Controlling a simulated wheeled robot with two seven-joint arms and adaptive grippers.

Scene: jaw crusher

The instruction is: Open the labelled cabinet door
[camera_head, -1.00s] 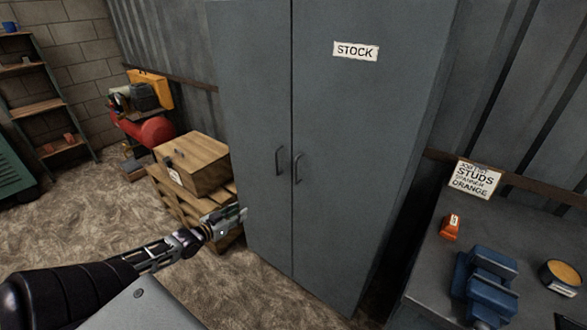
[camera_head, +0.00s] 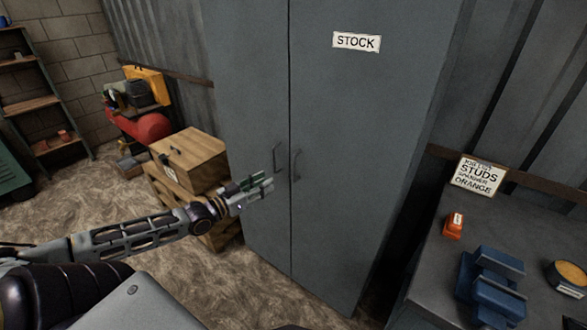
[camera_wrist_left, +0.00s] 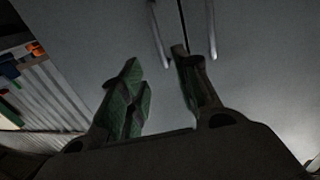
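The grey cabinet (camera_head: 345,120) stands in the middle of the head view with both doors shut. The right door bears the STOCK label (camera_head: 356,41). A left handle (camera_head: 280,160) and a right handle (camera_head: 297,166) flank the seam between the doors. My left gripper (camera_head: 268,183) is in front of the left door, just left of and slightly below the handles. In the left wrist view its fingers (camera_wrist_left: 165,95) are apart with nothing between them. Both handles, one (camera_wrist_left: 158,35) and the other (camera_wrist_left: 211,30), show beyond the fingertips, not gripped. My right gripper is not in view.
A wooden box (camera_head: 190,158) on a pallet (camera_head: 175,195) stands left of the cabinet, behind my left arm. A workbench (camera_head: 425,285) with a blue vise (camera_head: 490,285), an orange block (camera_head: 453,225) and a sign (camera_head: 478,175) is at the right. Floor is clear before the cabinet.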

